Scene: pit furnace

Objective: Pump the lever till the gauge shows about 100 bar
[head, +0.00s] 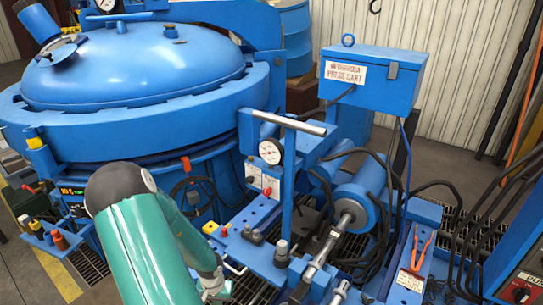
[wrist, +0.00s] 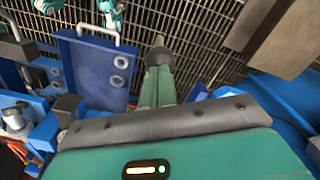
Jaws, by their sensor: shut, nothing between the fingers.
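A blue upright lever (head: 287,180) with a steel crossbar on top stands in the middle of the head view, on the blue press cart. A round white gauge (head: 271,151) sits just left of it, above a small panel. The needle is too small to read. My teal arm reaches in from the bottom of the head view, and its lower end is near the cart's front, left of and below the lever. In the wrist view my gripper (wrist: 158,52) is shut and empty, its dark fingertips together above floor grating. The lever and gauge cannot be made out in that view.
A large blue furnace (head: 140,65) fills the left. A labelled blue box (head: 372,80) stands behind the cart. A blue cylinder (head: 360,195) and black hoses lie right of the lever. Orange-handled pliers (head: 414,250) lie at right. A blue plate (wrist: 95,65) with a white handle is near my fingers.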

